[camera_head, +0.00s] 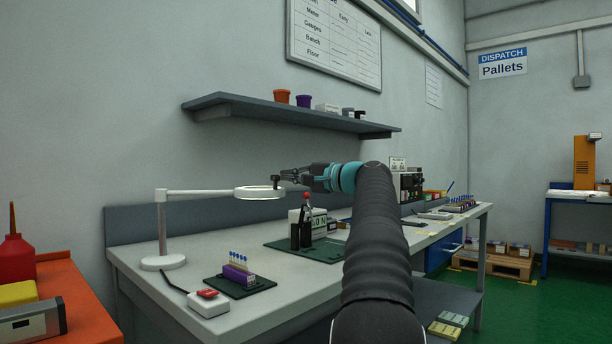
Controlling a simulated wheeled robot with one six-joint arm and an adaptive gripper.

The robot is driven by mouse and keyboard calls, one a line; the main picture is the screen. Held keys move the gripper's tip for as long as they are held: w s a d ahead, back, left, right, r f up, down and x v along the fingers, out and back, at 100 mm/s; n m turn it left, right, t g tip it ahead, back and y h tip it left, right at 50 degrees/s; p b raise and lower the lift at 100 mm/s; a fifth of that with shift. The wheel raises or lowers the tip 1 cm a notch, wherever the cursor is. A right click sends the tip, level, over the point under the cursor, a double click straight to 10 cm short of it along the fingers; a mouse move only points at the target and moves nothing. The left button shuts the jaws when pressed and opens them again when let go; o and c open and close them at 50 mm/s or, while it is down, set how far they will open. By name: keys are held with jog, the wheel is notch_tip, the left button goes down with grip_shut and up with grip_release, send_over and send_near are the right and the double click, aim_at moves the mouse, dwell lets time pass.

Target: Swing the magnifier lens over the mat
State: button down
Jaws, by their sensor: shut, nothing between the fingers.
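The magnifier has a round white base (162,262), an upright post and a white arm reaching right to its ring-shaped lens (259,192). The lens is level, well above the bench. My gripper (280,179) is shut and empty, with its fingertips at the right edge of the lens. I cannot tell whether they touch it. A large green mat (318,256) lies on the bench, lower right of the lens in the picture, with black tools and a white display box on it. A smaller dark mat (258,287) lies nearer, under a purple rack (238,274).
A white box with a red button (208,303) stands at the bench front. A shelf (270,108) with pots hangs on the wall above. An orange cart (82,296) stands at left. My arm hides part of the bench's right side.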

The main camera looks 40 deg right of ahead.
jog(key=shift+s+a+f+b, duration=0.1)
jog(key=shift+s+a+b, duration=0.45)
jog(key=shift+a, duration=0.3)
jog(key=shift+s+a+b, duration=0.35)
jog(key=shift+s+a, duration=0.3)
jog(key=shift+a, duration=0.15)
